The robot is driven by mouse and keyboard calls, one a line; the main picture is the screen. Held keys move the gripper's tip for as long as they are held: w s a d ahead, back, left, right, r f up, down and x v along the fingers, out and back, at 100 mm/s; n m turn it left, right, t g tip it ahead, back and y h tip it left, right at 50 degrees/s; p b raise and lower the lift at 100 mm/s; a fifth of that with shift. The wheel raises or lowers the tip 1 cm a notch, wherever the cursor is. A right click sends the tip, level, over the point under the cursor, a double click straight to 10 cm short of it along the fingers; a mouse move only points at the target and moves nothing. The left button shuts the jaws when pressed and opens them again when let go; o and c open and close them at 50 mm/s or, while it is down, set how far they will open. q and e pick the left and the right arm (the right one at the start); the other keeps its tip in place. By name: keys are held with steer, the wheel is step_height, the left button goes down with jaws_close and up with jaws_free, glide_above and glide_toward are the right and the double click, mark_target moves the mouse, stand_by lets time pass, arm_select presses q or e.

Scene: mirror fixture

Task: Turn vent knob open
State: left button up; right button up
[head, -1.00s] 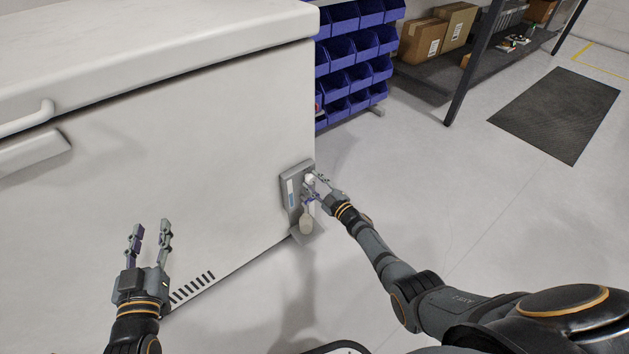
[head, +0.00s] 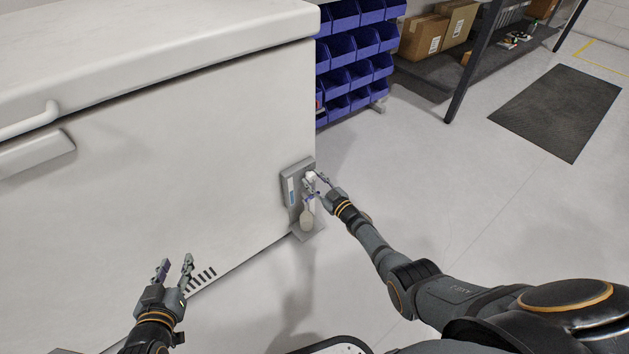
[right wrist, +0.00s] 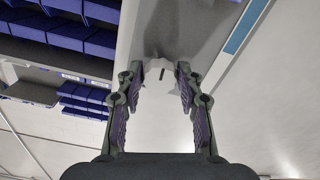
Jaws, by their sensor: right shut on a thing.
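The vent knob (head: 311,177) is a small white knob on a grey panel (head: 287,171) at the right end of the large white cabinet. My right gripper (head: 316,183) is at the panel with its fingers around the knob, and it is shut on it. In the right wrist view the white knob (right wrist: 157,72) shows between the fingertips (right wrist: 159,76), with a short dark mark beside it; its exact angle is hard to tell. My left gripper (head: 175,264) is open and empty in front of the cabinet's lower face.
The white cabinet (head: 170,150) fills the left. Blue bins (head: 350,60) and a shelf with cartons (head: 420,40) stand behind. Floor at the right is clear around a dark mat (head: 557,112).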

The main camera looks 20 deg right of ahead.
steer(key=shift+f, duration=0.1)
steer(key=o, duration=1.2)
steer(key=shift+s, duration=0.15)
steer(key=v, duration=1.2)
